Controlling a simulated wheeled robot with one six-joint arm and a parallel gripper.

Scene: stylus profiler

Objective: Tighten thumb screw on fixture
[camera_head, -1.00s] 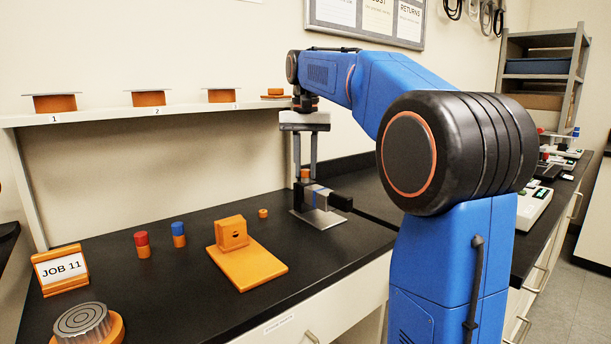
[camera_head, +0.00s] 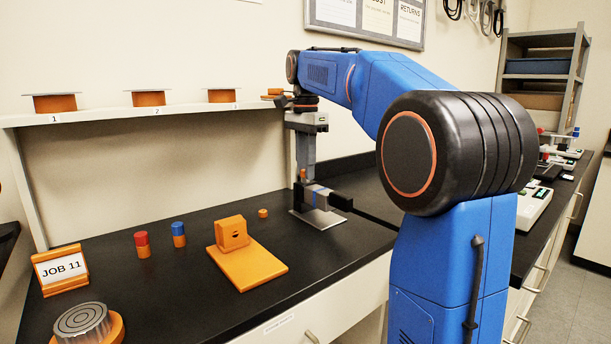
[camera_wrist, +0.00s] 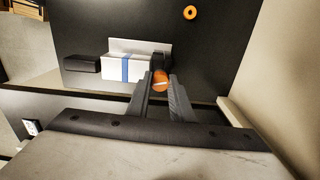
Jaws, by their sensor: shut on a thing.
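The fixture is a light grey block with a blue stripe (camera_wrist: 124,68) and a dark end piece, on a grey base plate (camera_head: 322,222) on the black bench. The orange thumb screw (camera_wrist: 161,82) stands at one end of the block, with a pale line across its top. My gripper (camera_wrist: 161,84) points down over it, with one finger on each side, shut on the screw. In the head view my gripper (camera_head: 304,172) shows nearly edge-on, and its fingers hide much of the screw. How far the screw is threaded in cannot be told.
A small orange ring-like piece (camera_head: 263,213) lies left of the fixture. An orange stand (camera_head: 247,264), a blue-topped peg (camera_head: 178,236) and a red-topped peg (camera_head: 143,245) are farther left. A shelf (camera_head: 180,112) with orange holders runs behind my gripper.

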